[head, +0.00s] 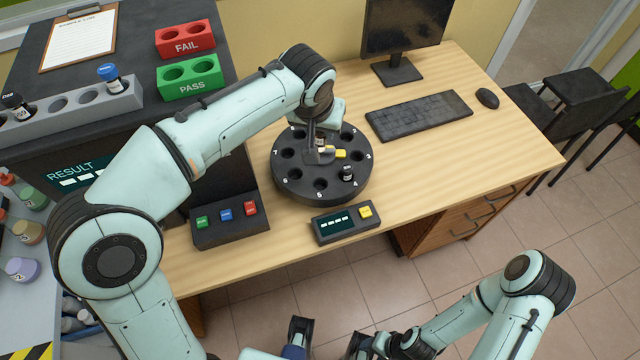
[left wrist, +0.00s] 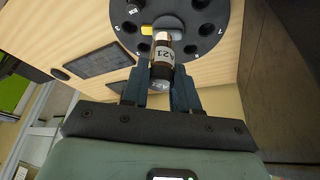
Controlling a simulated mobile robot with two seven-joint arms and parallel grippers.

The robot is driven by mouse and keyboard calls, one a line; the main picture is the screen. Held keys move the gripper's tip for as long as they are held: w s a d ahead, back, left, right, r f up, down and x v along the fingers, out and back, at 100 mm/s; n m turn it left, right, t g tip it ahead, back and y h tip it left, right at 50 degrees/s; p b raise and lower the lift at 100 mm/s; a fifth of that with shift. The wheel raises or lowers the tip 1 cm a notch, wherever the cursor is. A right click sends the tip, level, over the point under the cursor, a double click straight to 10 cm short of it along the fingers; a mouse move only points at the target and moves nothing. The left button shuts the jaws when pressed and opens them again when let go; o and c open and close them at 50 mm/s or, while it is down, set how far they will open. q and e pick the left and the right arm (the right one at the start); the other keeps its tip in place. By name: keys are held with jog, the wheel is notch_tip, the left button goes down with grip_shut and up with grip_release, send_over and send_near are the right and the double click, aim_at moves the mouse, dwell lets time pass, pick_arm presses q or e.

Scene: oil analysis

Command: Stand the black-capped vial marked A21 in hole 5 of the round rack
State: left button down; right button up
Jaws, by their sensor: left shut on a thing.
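The vial also shows, mostly hidden by the fingers, in the head view (head: 320,143). Hole 5 (head: 320,184) at the rack's front is empty. Another black-capped vial (head: 347,173) stands in the hole by the number 4. My right gripper (head: 329,338) is at the bottom edge, its fingers apart and empty.
A yellow piece (head: 341,154) sits at the rack's centre, close to the held vial. A small display box (head: 345,223) lies in front of the rack, a button box (head: 228,220) to its left. A keyboard (head: 418,115) is behind right.

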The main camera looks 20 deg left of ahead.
pick_arm(q)
notch_tip(320, 180, down, 17)
jog(key=b, duration=0.2)
jog(key=shift+w+f+b, duration=0.1)
jog(key=shift+f+b, duration=0.1)
jog(key=shift+b, duration=0.1)
jog(key=shift+f, duration=0.25)
jog(key=c, duration=0.8)
grip_release()
jog(key=shift+c, duration=0.2)
jog(key=shift+r, duration=0.1)
jog(key=shift+r, duration=0.15)
jog(key=p+v, duration=0.1)
jog(key=v, duration=1.1)
